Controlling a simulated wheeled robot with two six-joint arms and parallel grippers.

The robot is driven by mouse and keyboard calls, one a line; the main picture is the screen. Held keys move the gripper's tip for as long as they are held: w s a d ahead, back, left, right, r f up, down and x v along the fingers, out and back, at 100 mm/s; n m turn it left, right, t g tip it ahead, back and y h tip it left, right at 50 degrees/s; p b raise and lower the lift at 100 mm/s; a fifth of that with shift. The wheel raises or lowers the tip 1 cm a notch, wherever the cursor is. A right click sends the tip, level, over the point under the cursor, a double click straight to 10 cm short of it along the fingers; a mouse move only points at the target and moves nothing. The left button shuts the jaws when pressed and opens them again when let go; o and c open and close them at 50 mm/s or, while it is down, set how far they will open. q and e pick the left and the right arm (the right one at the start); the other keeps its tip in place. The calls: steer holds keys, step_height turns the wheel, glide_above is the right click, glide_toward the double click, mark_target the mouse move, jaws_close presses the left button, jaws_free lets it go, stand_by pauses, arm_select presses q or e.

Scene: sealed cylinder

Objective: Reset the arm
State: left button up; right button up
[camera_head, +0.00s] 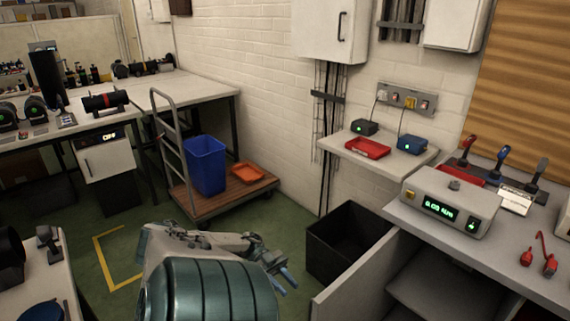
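My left arm reaches in at the bottom centre, and its gripper (284,281) points down and to the right. Its two bluish fingertips show a small gap with nothing seen between them. The gripper is over the green floor, left of the black bin. A large dark teal ribbed cylinder (208,291) fills the bottom centre in front of the arm and hides part of it. Its lower end is cut off by the picture edge, and I cannot tell what supports it. My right gripper is not in view.
A black bin (326,262) stands beside the grey right workbench (540,281), which bears a lit device (437,211). A trolley (192,207) with a blue bin (207,166) stands behind. A table corner (52,280) is at lower left. Green floor is clear between.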

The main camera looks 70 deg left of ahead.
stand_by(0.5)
arm_select(q)
steer(key=w+d+f+n+t+y, duration=0.15)
steer(key=f+n+y, duration=0.3)
steer(key=f, duration=0.45)
steer(key=w+d+f+n+t+y, duration=0.1)
steer(key=d+f+n+t+y, duration=0.15)
steer(key=f+y, duration=0.5)
steer(key=w+d+f+n+t+y, duration=0.1)
steer(key=w+f+n+t+y, duration=0.2)
steer(key=f, duration=0.7)
steer(key=s+d+f+n+g+y+p, duration=0.1)
steer(key=s+d+f+n+g+y, duration=0.2)
steer(key=s+d+f+g, duration=0.7)
steer(key=s+d+f+n, duration=0.1)
steer(key=s+d+f, duration=0.5)
steer(key=d, duration=0.4)
steer(key=shift+s+d+f+g, duration=0.3)
steer(key=shift+s+f+g, duration=0.1)
steer(key=shift+s, duration=0.15)
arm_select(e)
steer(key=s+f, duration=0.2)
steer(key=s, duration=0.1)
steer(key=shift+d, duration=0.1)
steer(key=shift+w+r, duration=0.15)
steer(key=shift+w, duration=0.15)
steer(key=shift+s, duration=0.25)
